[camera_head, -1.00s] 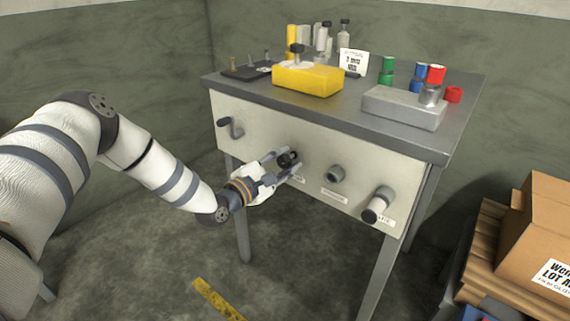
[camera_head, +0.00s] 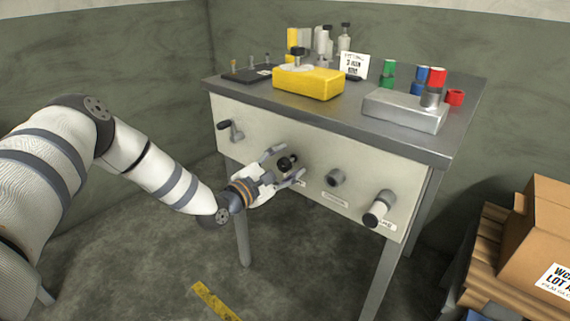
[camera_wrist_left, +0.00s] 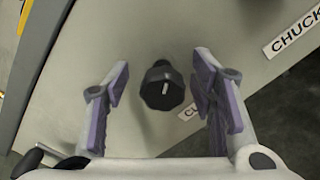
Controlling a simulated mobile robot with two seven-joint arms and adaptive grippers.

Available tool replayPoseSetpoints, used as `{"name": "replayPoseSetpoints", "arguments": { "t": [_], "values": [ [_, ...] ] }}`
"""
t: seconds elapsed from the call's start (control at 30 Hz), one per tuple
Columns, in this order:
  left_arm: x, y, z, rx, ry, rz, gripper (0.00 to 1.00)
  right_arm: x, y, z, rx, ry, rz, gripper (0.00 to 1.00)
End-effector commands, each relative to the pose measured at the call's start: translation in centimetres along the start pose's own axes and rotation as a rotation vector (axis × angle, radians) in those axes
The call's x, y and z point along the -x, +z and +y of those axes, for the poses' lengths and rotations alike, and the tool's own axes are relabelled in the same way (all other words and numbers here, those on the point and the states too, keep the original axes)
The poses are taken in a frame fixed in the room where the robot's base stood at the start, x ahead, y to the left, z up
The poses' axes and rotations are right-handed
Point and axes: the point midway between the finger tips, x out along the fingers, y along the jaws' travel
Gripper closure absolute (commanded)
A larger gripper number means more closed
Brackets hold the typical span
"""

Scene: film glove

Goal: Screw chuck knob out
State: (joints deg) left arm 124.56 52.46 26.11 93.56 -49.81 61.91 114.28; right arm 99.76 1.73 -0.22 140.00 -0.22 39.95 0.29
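A black faceted knob (camera_head: 287,163) with a white mark stands out from the pale front panel of the bench; it also shows in the left wrist view (camera_wrist_left: 162,87). My left gripper (camera_head: 284,166) is open, with one finger on each side of this knob and a gap to both. A partly hidden label beginning "CU" (camera_wrist_left: 188,112) sits beside the knob. A label reading "CHUCK" (camera_wrist_left: 293,36) is farther right on the panel. A grey round knob (camera_head: 336,177) is to the right of the black one, above a label (camera_head: 335,199). My right gripper is not in view.
A crank handle (camera_head: 231,130) is left on the panel and a large pale knob with a dark end (camera_head: 379,208) is right. A yellow block (camera_head: 308,82) and grey box (camera_head: 405,109) stand on the bench top (camera_head: 340,113). Cardboard boxes (camera_head: 540,240) are at right.

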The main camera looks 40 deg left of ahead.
Motion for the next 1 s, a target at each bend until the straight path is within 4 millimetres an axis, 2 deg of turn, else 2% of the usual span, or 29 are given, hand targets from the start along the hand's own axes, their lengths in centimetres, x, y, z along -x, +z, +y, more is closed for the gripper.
{"name": "replayPoseSetpoints", "arguments": {
  "t": [0.17, 0.27, 0.5, 0.7, 1.0],
  "values": [
    [0.2, -0.1, -0.1, 0.0, -0.004, 0.003, 0.49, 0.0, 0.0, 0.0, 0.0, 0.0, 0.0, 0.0],
    [1.4, -0.3, -0.1, 0.001, -0.004, 0.005, 0.49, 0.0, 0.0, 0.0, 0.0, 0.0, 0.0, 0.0],
    [7.8, -0.2, 0.0, 0.003, -0.001, 0.005, 0.49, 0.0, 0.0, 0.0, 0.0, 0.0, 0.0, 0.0],
    [11.4, -0.1, 0.0, 0.001, 0.0, 0.002, 0.49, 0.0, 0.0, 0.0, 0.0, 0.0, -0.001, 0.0],
    [12.0, 0.0, -0.1, 0.0, -0.002, 0.0, 0.49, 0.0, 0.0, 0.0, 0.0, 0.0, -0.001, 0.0]
  ]
}}
